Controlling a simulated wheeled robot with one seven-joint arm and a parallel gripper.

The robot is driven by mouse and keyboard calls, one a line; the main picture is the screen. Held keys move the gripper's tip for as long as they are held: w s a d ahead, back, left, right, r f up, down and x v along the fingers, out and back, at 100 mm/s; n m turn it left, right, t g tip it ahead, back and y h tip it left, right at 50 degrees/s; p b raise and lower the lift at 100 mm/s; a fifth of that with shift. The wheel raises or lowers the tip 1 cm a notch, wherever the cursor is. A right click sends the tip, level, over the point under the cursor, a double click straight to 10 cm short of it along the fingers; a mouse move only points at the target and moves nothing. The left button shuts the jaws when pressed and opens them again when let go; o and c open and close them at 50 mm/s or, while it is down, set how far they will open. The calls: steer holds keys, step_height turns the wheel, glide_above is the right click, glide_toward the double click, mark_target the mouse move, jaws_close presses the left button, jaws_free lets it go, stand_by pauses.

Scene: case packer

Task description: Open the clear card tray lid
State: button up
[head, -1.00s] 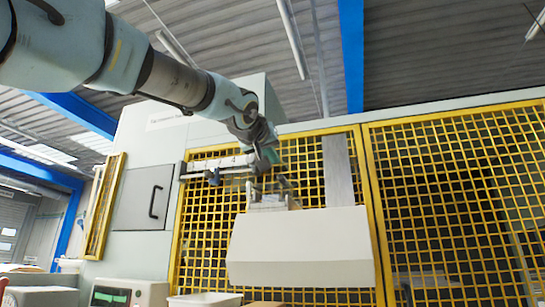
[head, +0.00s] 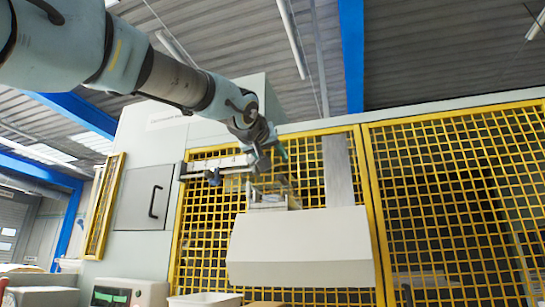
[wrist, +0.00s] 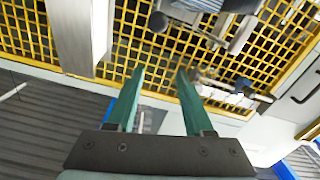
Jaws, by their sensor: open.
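A small clear tray-like part, which looks like the card tray (head: 268,203), sits on top of the white sloped housing (head: 300,245) in the head view. Its lid is too small there to tell apart or to judge open or shut. My gripper (head: 271,160) is above the tray, apart from it as far as I can see. In the wrist view my gripper (wrist: 160,70) has two green fingers spread apart with nothing between them. A clear and grey part, probably the tray (wrist: 200,8), shows at the top edge, beyond the fingertips and partly cut off.
Yellow mesh guarding (head: 460,200) stands behind the housing. A horizontal rail with fittings (head: 218,164) lies just left of my gripper. A grey upright (head: 338,170) rises right of the tray. A cabinet door with a black handle (head: 153,201) is further left.

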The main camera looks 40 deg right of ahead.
steer(key=shift+s+a, duration=0.1)
steer(key=b+v, duration=0.5)
steer(key=v, duration=0.5)
steer(key=shift+a+b, duration=0.25)
steer(key=shift+b, duration=0.1)
steer(key=shift+s+f, duration=0.1)
